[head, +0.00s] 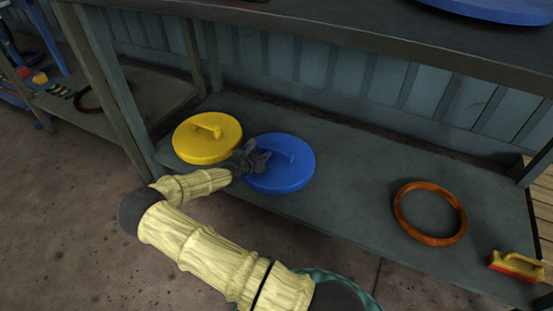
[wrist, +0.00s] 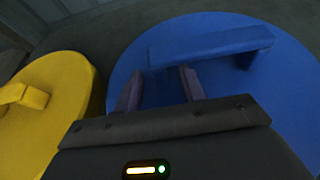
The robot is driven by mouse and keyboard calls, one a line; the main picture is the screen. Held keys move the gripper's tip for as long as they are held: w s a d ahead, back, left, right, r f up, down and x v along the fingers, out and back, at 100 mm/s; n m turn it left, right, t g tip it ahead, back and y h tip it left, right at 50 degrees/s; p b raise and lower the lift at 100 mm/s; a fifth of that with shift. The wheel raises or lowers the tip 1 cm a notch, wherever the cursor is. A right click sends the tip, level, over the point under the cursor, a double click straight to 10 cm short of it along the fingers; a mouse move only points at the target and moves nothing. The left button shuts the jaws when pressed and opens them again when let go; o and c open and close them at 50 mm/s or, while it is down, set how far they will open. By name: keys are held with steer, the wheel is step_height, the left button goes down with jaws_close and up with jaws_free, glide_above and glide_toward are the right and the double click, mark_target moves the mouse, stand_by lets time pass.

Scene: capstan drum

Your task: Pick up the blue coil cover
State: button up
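The blue coil cover (head: 284,174) is a round disc with a bar handle on top, lying on the lower shelf in the head view. It fills much of the wrist view (wrist: 270,95), with its handle (wrist: 210,45) across the upper part. My gripper (head: 258,157) is over the left part of the cover in the head view. In the wrist view my gripper (wrist: 160,85) has its two fingers apart with nothing between them. The fingertips are just short of the handle in the picture; whether they touch the cover is not clear.
A yellow cover (head: 195,145) with a handle lies close on the left of the blue one. An orange-brown ring (head: 399,211) and a yellow and red handled block (head: 516,268) lie to the right. An upper shelf (head: 330,38) overhangs behind. The shelf middle (head: 350,195) is clear.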

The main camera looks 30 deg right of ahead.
jaws_close()
step_height(320, 180, up, 10)
steer(key=p, duration=0.6)
steer(key=shift+p, duration=0.3)
